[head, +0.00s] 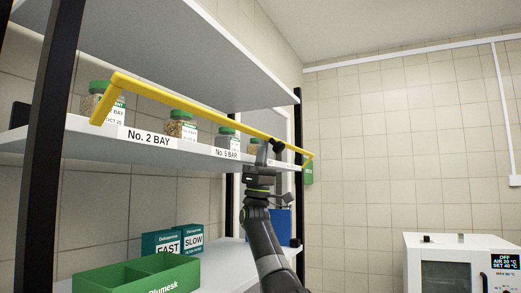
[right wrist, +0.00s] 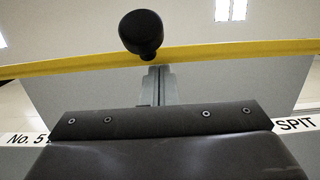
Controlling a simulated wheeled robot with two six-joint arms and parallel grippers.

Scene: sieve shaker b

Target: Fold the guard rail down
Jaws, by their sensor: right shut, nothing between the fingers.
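The yellow guard rail (head: 205,113) runs along the front of the middle shelf, raised above the shelf edge and in front of the jars. A bent end piece shows at its left end. A black knob (head: 279,144) sits on the rail near its right end; it also shows in the right wrist view (right wrist: 141,32). My right gripper (head: 263,152) is shut and empty, close by the rail and just left of the knob. In the right wrist view its fingers (right wrist: 158,84) point at the rail just beneath the knob; whether they touch it I cannot tell. My left gripper is out of view.
Several green-lidded jars (head: 181,128) stand on the labelled middle shelf (head: 90,140). Another shelf (head: 190,45) is above. Below are a green bin (head: 140,277) and teal boxes (head: 172,240). A black post (head: 52,130) stands left. A white oven (head: 450,262) stands at lower right.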

